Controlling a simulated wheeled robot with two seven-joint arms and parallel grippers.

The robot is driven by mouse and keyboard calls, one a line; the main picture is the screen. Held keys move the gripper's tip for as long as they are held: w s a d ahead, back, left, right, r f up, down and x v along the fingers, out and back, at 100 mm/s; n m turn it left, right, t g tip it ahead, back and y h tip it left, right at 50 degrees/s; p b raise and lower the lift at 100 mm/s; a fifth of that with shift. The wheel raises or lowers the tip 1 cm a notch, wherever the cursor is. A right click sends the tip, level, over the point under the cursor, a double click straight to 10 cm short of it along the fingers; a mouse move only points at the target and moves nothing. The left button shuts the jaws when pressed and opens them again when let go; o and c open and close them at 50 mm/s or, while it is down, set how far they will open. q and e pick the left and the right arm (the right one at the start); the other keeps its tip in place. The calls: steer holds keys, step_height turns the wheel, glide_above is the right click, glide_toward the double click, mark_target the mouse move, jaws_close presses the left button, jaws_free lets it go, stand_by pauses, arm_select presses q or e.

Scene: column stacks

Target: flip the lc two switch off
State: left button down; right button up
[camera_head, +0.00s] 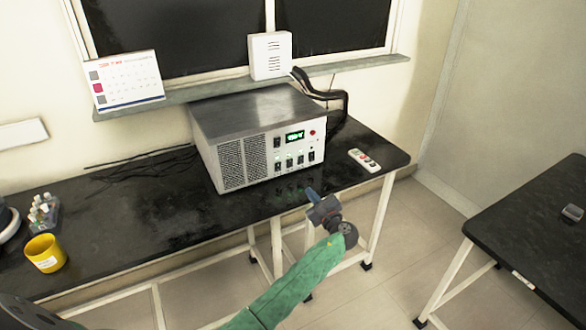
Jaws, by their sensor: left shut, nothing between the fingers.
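The instrument box (256,136) stands on the black bench, with a vent grille on the left of its front face. To the right of the grille are a lit green display (295,136), a red button (312,133) and a row of small switches (289,162) with green lights. The switch labels and positions are too small to read. My left gripper (313,195) is shut and empty, in front of and below the box's panel, apart from it. My right gripper is not in view.
A white remote (364,160) lies right of the box on the black bench (130,218). Another dark table (530,225) stands at the right.

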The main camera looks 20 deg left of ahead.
mark_target(289, 162)
arm_select(q)
steer(key=shift+r+m+t, duration=0.15)
steer(key=shift+r+m, duration=0.05)
steer(key=shift+m, duration=0.9)
steer(key=shift+r+m+t, duration=0.15)
steer(key=shift+m, duration=0.95)
steer(key=shift+d, duration=0.1)
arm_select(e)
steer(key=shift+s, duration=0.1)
